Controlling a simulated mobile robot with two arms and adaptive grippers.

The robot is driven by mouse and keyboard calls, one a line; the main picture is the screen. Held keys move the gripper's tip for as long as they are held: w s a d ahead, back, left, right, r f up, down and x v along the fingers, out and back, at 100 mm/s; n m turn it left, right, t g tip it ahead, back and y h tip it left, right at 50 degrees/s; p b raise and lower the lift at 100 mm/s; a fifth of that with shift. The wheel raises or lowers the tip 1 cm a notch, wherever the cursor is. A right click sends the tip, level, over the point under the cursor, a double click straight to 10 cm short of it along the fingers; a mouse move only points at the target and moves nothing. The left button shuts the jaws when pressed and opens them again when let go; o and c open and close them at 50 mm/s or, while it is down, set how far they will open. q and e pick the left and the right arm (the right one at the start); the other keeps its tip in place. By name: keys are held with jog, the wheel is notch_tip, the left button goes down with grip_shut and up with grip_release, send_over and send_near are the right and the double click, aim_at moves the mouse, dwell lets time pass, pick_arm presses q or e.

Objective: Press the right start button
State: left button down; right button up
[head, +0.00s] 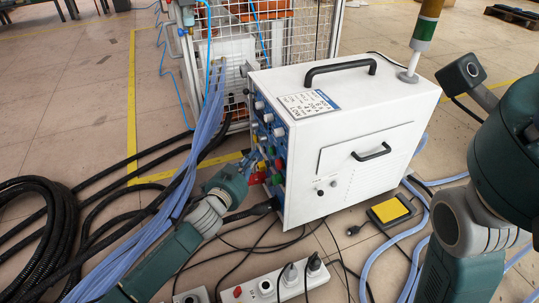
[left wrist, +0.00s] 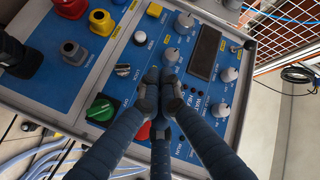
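The white heater box (head: 345,130) stands on the floor with its blue control panel on its left side. The panel (left wrist: 205,160) fills much of the left wrist view. A red button (left wrist: 143,131) is partly hidden behind the fingers. My left gripper (left wrist: 160,82) has its fingers together, with the tips over the panel between small knobs; I cannot tell whether they touch it. It also shows in the head view (head: 252,160). My right gripper is out of view.
Yellow (left wrist: 102,20) and red (left wrist: 72,7) connectors line the panel's far left. Blue cables (head: 200,130) hang beside my left arm. A power strip (head: 275,287) and black cables lie in front. A wire cage (head: 265,40) stands behind.

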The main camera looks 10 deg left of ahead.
aim_at(271, 151)
pick_arm(q)
jog(key=shift+w+d, duration=0.5)
jog(key=shift+d, duration=0.3)
jog(key=shift+d+r, duration=0.1)
dwell(0.8)
jog(key=shift+w+d, duration=0.25)
dwell(0.4)
